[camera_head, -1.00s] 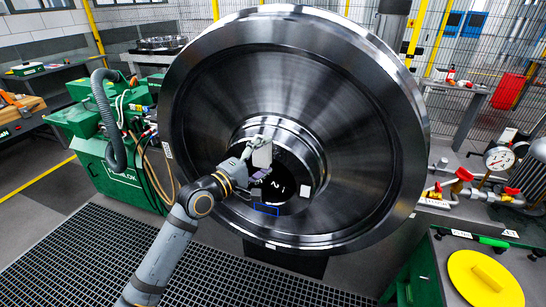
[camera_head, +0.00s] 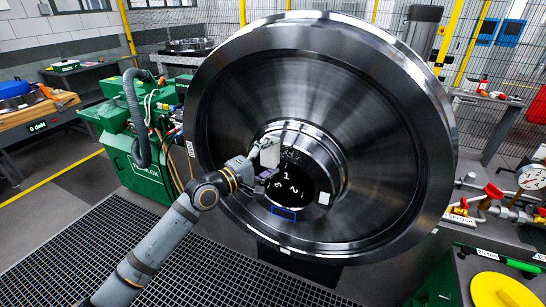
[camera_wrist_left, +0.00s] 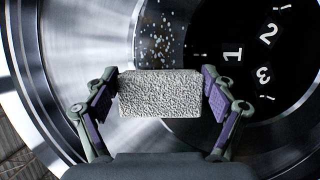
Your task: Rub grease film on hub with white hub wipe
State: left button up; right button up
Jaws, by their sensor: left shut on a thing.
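The large dark steel rail wheel (camera_head: 390,110) stands upright in the middle of the head view. Its hub (camera_head: 333,150) is a raised ring around a black bore face with white numerals. My left gripper (camera_head: 262,166) is in front of the hub's left side, shut on the white hub wipe (camera_head: 270,152). In the left wrist view the wipe (camera_wrist_left: 160,93) is a rough white block between the two fingers. A speckled patch of pale flecks, perhaps the grease film (camera_wrist_left: 158,38), shows just beyond the wipe. I cannot tell whether the wipe touches the hub. My right gripper is not in view.
A green machine with hoses (camera_head: 135,150) stands at left. A bench with a pressure gauge (camera_head: 531,178) and red-handled valves is at right. A yellow round lid (camera_head: 502,290) lies at lower right. Dark floor grating (camera_head: 180,255) lies in front of the wheel.

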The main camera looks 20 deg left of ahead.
aim_at(310, 159)
pick_arm(q)
jog(key=shift+d+r, duration=0.1)
jog(key=shift+d, duration=0.2)
jog(key=d+p, duration=0.1)
jog(key=d, duration=0.1)
jog(key=shift+d, duration=0.75)
jog(key=shift+d+p, duration=0.4)
jog(key=shift+d, duration=0.1)
jog(key=shift+s+d+p, duration=0.15)
jog(key=shift+d+p, duration=0.15)
jog(key=shift+d, duration=1.35)
jog(key=shift+a, duration=0.1)
